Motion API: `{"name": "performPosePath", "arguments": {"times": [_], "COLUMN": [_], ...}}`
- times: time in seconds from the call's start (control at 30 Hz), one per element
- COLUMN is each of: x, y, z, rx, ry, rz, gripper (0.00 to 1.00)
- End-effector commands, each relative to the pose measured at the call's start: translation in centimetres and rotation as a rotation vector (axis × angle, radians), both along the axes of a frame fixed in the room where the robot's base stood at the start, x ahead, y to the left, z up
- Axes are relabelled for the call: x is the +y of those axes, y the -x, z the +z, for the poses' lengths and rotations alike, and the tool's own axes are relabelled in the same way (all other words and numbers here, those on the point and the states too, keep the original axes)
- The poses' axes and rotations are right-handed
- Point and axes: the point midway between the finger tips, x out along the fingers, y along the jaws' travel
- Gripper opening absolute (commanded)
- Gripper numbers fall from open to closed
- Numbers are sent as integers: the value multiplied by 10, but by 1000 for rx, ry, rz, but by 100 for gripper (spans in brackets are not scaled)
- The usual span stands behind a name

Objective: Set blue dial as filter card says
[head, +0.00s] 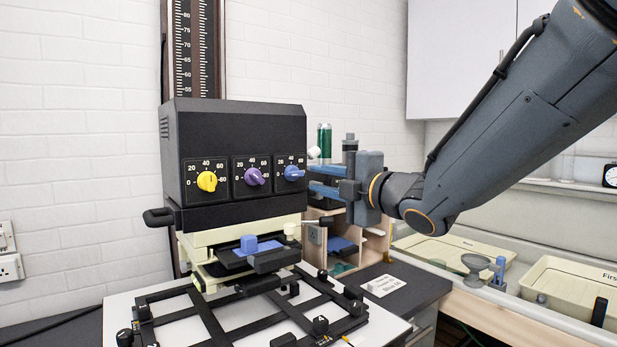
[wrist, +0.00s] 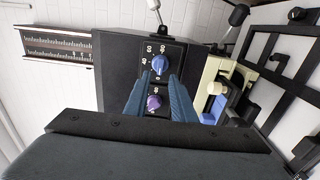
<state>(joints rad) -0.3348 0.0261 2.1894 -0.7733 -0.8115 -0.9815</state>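The blue dial (head: 293,173) is the rightmost of three dials on the black enlarger head; it also shows in the wrist view (wrist: 160,64). Its grip bar looks roughly level in the head view; I cannot read its exact setting. My gripper (head: 314,179) is just right of the blue dial, its blue fingers pointing at the panel. In the wrist view the fingers (wrist: 158,82) are apart with nothing between them, and the dial shows just beyond their tips. A small white card (head: 383,285) with print lies on the dark bench; its text is too small to read surely.
The purple dial (head: 254,176) and yellow dial (head: 207,181) sit left of the blue one. A white-tipped lever (head: 314,152) and a green can (head: 324,140) are close above my gripper. The black easel (head: 250,318) lies below. Cream trays (head: 565,285) stand at right.

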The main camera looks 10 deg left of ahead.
Motion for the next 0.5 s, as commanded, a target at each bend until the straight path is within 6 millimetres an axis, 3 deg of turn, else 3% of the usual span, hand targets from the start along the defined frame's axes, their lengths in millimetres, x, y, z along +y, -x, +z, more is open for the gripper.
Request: {"name": "performPosePath", "arguments": {"times": [0.5], "x": [29], "y": [-25], "z": [0], "rx": [4], "ry": [0], "rz": [-1], "gripper": [23]}}
